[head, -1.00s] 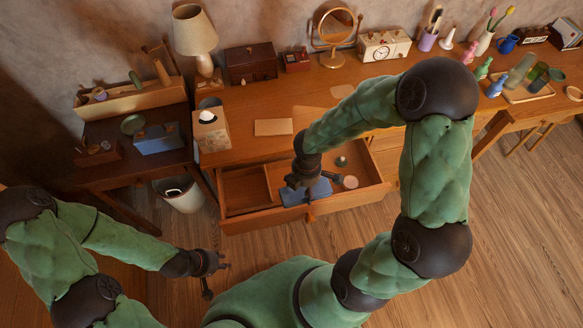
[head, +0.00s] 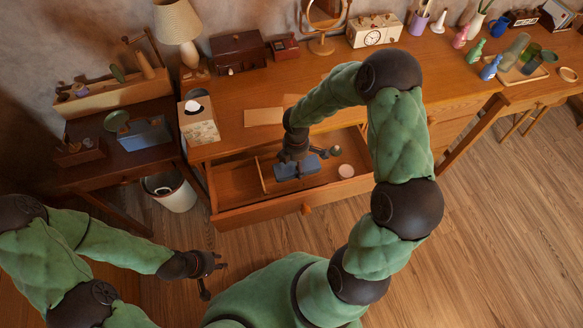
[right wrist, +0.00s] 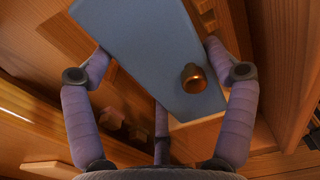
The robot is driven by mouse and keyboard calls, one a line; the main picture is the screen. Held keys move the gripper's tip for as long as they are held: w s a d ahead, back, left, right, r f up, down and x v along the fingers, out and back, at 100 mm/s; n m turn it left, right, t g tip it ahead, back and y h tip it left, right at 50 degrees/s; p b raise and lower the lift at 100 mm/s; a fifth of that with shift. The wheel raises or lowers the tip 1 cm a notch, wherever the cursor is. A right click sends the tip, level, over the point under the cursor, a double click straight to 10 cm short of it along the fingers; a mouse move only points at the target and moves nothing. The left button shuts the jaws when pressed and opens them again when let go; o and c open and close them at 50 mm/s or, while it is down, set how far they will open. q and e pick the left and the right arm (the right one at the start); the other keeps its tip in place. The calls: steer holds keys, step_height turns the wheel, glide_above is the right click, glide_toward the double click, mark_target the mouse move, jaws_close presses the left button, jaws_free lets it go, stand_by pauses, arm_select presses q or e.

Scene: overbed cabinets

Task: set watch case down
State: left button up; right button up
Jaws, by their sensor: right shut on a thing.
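The watch case looks to be the blue box (head: 300,172), within the open drawer (head: 256,208) of the desk. In the right wrist view, the blue box (right wrist: 150,50) has a flat blue face with a small brass knob and lies tilted between the two fingers. My right gripper (head: 296,156) is shut on it from above. I cannot tell whether its underside touches the drawer floor. My left gripper (head: 212,280) is open and empty, low in front of the side table, away from the desk.
A thin divider (head: 261,176) splits the drawer; the left compartment looks empty. A pale round item (head: 346,171) and a small green-topped item (head: 336,150) lie right of the box. A tissue box (head: 199,122) stands on the desk's left. A bin (head: 171,192) stands below.

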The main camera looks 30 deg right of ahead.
mark_target(292, 165)
steer(key=shift+w+f+b, duration=0.5)
steer(key=shift+w+f, duration=0.8)
steer(key=shift+f, duration=0.2)
step_height(292, 165, down, 3)
steer(key=shift+f+b, duration=0.1)
steer(key=shift+b, duration=0.85)
steer(key=o, duration=1.3)
step_height(292, 165, up, 12)
steer(key=p, duration=0.5)
